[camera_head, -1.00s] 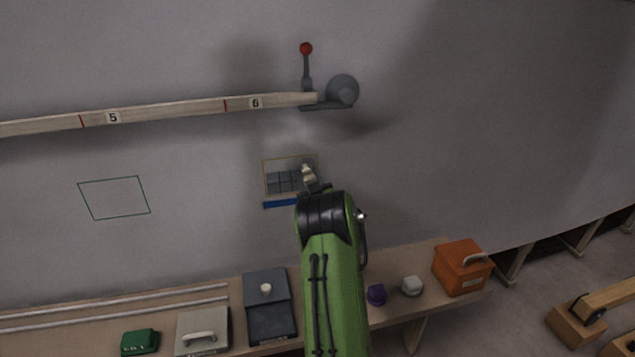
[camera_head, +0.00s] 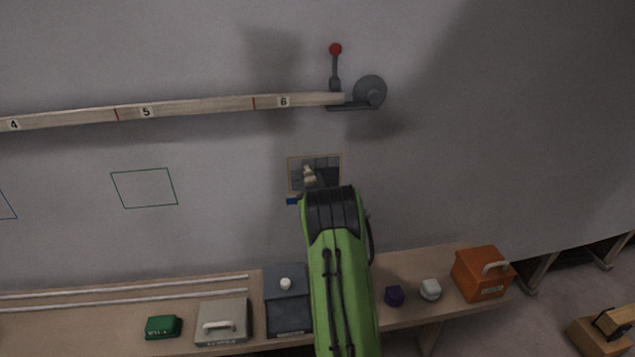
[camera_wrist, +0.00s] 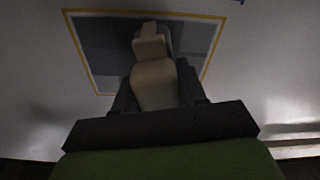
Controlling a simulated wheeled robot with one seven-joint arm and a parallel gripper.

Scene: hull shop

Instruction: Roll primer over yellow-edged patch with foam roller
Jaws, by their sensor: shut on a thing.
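The yellow-edged patch (camera_head: 293,173) is on the grey hull wall, ahead of my arm; its inside shows dark grey blocks of slightly different shades. In the wrist view the patch (camera_wrist: 103,66) fills the upper middle, with its yellow edge on the top and sides. My gripper (camera_wrist: 155,88) is shut on a pale beige handle (camera_wrist: 153,80), which I take to be the foam roller's. The handle (camera_head: 309,175) also shows in the head view, in front of the patch. The roller's foam is hidden, so I cannot tell whether it touches the wall.
A wooden batten (camera_head: 200,107) with numbers runs above the patch to a grey clamp (camera_head: 369,92) with a red-knobbed lever. The bench (camera_head: 410,316) below carries a dark tray (camera_head: 287,312), a grey case (camera_head: 222,322), a green box (camera_head: 163,327) and an orange box (camera_head: 482,273).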

